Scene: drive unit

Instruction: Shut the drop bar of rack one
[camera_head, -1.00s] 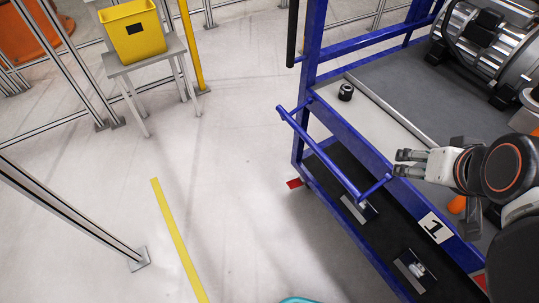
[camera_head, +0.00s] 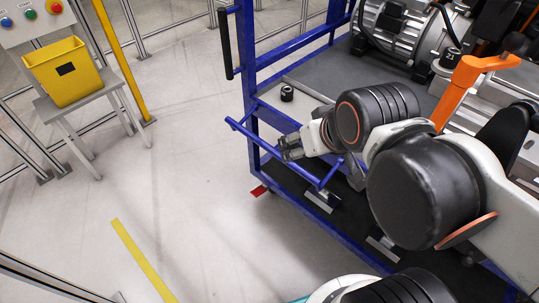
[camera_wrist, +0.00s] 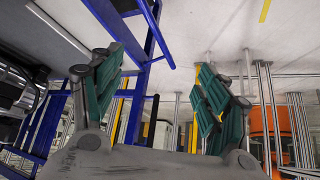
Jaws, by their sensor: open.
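Rack one (camera_head: 249,70) is a blue-framed cart in the head view. Its drop bar (camera_head: 255,142) is a blue tube on short side arms, standing out from the rack's front. My gripper (camera_head: 284,148) is open and empty, close to the bar on its rack side, between the bar's two ends. I cannot tell whether it touches the bar. In the wrist view the gripper's teal-padded fingers (camera_wrist: 160,78) are spread wide. A blue tube (camera_wrist: 157,36), probably the drop bar, and a blue post show beyond them. My arm hides much of the rack's near part.
A small black cylinder (camera_head: 287,93) stands on the rack's shelf edge. A large metal drive unit (camera_head: 408,32) sits on the rack. A yellow bin (camera_head: 65,72) stands on a grey stand at the left.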

